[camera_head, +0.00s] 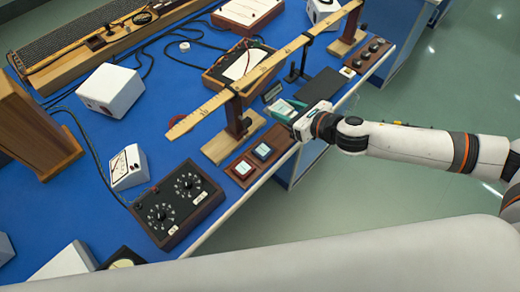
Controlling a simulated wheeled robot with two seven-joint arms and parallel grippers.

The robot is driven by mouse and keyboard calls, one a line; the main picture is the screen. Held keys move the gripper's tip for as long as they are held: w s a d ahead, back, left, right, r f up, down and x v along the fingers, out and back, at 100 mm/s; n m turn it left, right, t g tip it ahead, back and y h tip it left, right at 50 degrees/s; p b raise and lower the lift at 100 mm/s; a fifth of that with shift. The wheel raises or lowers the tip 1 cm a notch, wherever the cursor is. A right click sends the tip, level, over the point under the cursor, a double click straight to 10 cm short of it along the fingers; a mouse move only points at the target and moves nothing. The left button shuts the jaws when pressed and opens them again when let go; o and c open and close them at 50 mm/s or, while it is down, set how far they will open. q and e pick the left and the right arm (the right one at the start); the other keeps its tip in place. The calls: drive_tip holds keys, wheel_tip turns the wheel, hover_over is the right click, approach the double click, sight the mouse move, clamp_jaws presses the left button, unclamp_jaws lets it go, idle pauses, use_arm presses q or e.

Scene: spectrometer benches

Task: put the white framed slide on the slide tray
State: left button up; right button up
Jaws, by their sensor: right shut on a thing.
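My right gripper (286,109) reaches in from the right over the front edge of the blue bench. It is shut on a small pale thing, which I take to be the white framed slide; the fingers and gripper body hide most of it. The brown wooden slide tray (277,134) lies just below and left of the gripper, near the bench edge. The gripper is apart from these pieces. My left gripper is not in view.
A long wooden ruler beam (270,66) on wooden stands rises close behind the gripper. A black dial box (177,203) stands lower left, and a black flat pad (320,86) lies to the upper right. A white meter (127,167) and cables are farther left.

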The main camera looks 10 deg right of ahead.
wheel_tip(320, 180, down, 2)
drive_tip(key=d, duration=0.1)
drive_tip(key=b, duration=0.2)
hover_over(285, 140)
drive_tip(key=shift+n+y, duration=0.3)
wheel_tip(285, 140, down, 4)
drive_tip(key=shift+f, duration=0.55)
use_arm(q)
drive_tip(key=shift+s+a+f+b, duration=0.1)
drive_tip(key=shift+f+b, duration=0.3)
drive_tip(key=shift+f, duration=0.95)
use_arm(e)
drive_tip(key=shift+f, duration=1.85)
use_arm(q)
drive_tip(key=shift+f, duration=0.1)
use_arm(e)
drive_tip(key=shift+f, duration=0.15)
drive_tip(key=o, duration=1)
drive_tip(key=shift+o, duration=0.3)
